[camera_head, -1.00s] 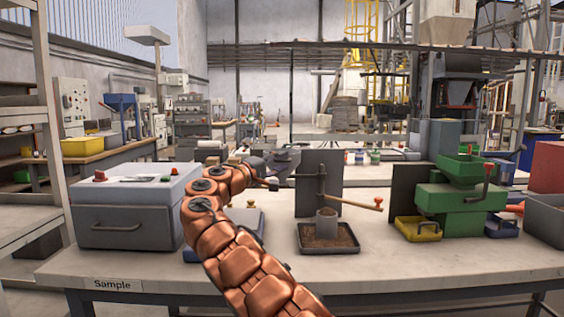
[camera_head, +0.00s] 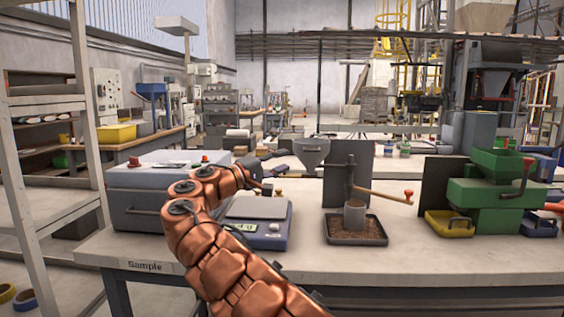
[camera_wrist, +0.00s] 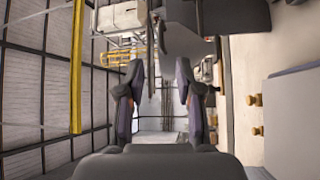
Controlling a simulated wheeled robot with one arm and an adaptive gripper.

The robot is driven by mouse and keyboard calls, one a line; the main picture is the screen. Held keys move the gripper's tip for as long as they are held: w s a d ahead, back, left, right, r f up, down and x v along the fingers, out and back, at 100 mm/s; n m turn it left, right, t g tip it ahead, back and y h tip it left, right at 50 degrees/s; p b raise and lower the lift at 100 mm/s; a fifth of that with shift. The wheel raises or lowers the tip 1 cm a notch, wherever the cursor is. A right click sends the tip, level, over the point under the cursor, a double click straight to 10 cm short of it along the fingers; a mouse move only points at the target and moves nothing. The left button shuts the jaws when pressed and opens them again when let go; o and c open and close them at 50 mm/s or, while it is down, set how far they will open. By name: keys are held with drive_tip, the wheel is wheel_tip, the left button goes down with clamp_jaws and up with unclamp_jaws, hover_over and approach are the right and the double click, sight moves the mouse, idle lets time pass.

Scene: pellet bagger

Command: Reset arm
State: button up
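My copper-coloured arm reaches up from the bottom of the head view and bends over the left part of the sample table (camera_head: 440,263). My gripper (camera_head: 274,158) is at the far end, small and partly hidden behind my own arm in that view. In the wrist view my gripper (camera_wrist: 165,100) shows two dark fingers standing well apart, with nothing between them. The wrist picture is turned on its side, with the table surface (camera_wrist: 243,60) along the right.
On the table are a grey box machine (camera_head: 140,195), a scale (camera_head: 262,232), a funnel stand over a pellet tray (camera_head: 335,238), and a green machine (camera_head: 485,195) with a yellow bin (camera_head: 447,228). A shelf rack (camera_head: 85,130) stands at the left. The front table strip is clear.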

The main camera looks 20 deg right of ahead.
drive_tip(key=s+d+f+m+g+y, duration=0.1)
drive_tip(key=s+d+f+g+y, duration=0.15)
drive_tip(key=s+d, duration=0.45)
drive_tip(key=s+d+f+m+g+y, duration=0.15)
drive_tip(key=s+d+f+g, duration=0.25)
drive_tip(key=s, duration=0.6)
drive_tip(key=s+f+y, duration=0.3)
drive_tip(key=s+f, duration=0.3)
drive_tip(key=s, duration=0.2)
drive_tip(key=s+a+f+g+y, duration=0.1)
drive_tip(key=s+a+f+y, duration=0.5)
drive_tip(key=s+a+f, duration=0.6)
drive_tip(key=s+a+f+g+y, duration=0.1)
drive_tip(key=s+a+f+y, duration=0.5)
drive_tip(key=s+a+f, duration=0.65)
wheel_tip(320, 180, up, 29)
drive_tip(key=s+d+p, duration=0.1)
drive_tip(key=s+p, duration=0.1)
drive_tip(key=p, duration=2.3)
drive_tip(key=shift+d+r+n+t, duration=0.2)
drive_tip(key=shift+d+n+t, duration=0.05)
drive_tip(key=shift+n+t, duration=0.2)
